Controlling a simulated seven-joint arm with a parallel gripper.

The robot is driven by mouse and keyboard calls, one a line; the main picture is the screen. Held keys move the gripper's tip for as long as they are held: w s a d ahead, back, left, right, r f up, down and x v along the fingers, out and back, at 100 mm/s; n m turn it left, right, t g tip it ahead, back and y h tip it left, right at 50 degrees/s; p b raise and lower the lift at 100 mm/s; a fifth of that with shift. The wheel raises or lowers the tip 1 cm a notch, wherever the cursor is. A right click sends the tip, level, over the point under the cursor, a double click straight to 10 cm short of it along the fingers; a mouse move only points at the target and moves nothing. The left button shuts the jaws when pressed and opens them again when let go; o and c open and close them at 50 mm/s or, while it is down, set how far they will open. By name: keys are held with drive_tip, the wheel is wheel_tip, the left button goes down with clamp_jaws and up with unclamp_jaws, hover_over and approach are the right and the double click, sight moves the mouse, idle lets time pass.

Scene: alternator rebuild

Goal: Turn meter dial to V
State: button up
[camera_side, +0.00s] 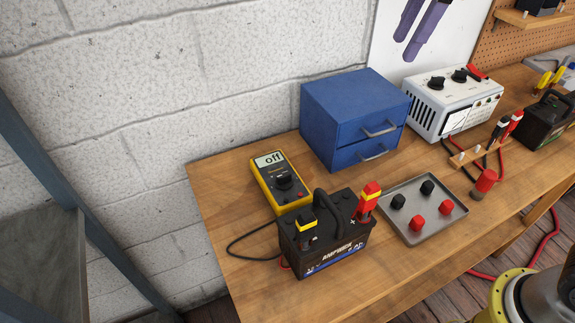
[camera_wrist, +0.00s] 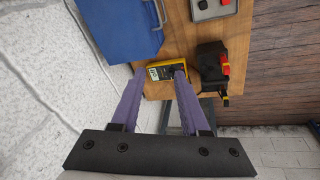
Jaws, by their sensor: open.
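The yellow multimeter (camera_side: 264,187) lies on the left part of the workbench, with its display (camera_side: 269,159) reading "off". Its black dial (camera_side: 284,182) is on the face below the display; the dial's marks are too small to read. My gripper (camera_side: 406,48) has two purple fingers, high up at the top of the side view and well apart from the meter. In the wrist view my gripper (camera_wrist: 159,72) is open and empty, and the multimeter (camera_wrist: 168,72) shows between the fingertips, beyond them.
A black battery (camera_side: 325,240) with a handle and clamps stands close in front of the meter. A blue drawer cabinet (camera_side: 330,100) stands behind it. A grey tray (camera_side: 447,226) with black and red caps and a white instrument (camera_side: 455,115) are to the right.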

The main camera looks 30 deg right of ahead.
drive_tip(key=w+a+f+n+g, duration=0.1)
drive_tip(key=w+a+f, duration=0.2)
drive_tip(key=a, duration=0.2)
drive_tip(key=w+a+f+n, duration=0.2)
drive_tip(key=w+a+f, duration=0.1)
drive_tip(key=w+a, duration=0.15)
drive_tip(key=n+g, duration=0.1)
drive_tip(key=g, duration=0.1)
hover_over(284, 175)
wheel_tip(284, 175, down, 8)
drive_tip(key=shift+h, duration=0.4)
wheel_tip(284, 175, down, 14)
drive_tip(key=shift+r, duration=0.1)
clamp_jaws()
